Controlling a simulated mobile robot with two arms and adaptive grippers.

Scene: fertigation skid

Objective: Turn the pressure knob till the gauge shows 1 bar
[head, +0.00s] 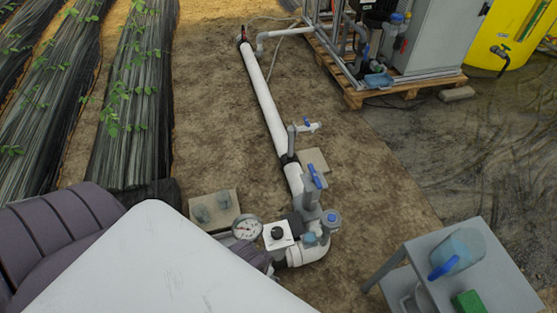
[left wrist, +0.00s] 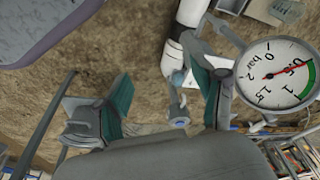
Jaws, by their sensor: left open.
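The pressure gauge (head: 246,227) is a round white dial beside the pipe end in the head view. It shows large at the right of the left wrist view (left wrist: 277,72), its red needle near the 0.5 mark, by one end of the green band. The black pressure knob (head: 278,232) sits on a white block just right of the gauge in the head view. I cannot make the knob out clearly in the left wrist view. My left gripper (left wrist: 157,70) is open, its teal-padded fingers wide apart, with pipework beyond them. My right gripper is not in view.
A white pipe (head: 266,100) with blue-handled valves (head: 315,177) runs away over bare soil. A grey stand (head: 500,270) with a jug (head: 459,249) is at lower right. A skid on a pallet (head: 405,88) stands at the back. Plant rows (head: 138,90) are left.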

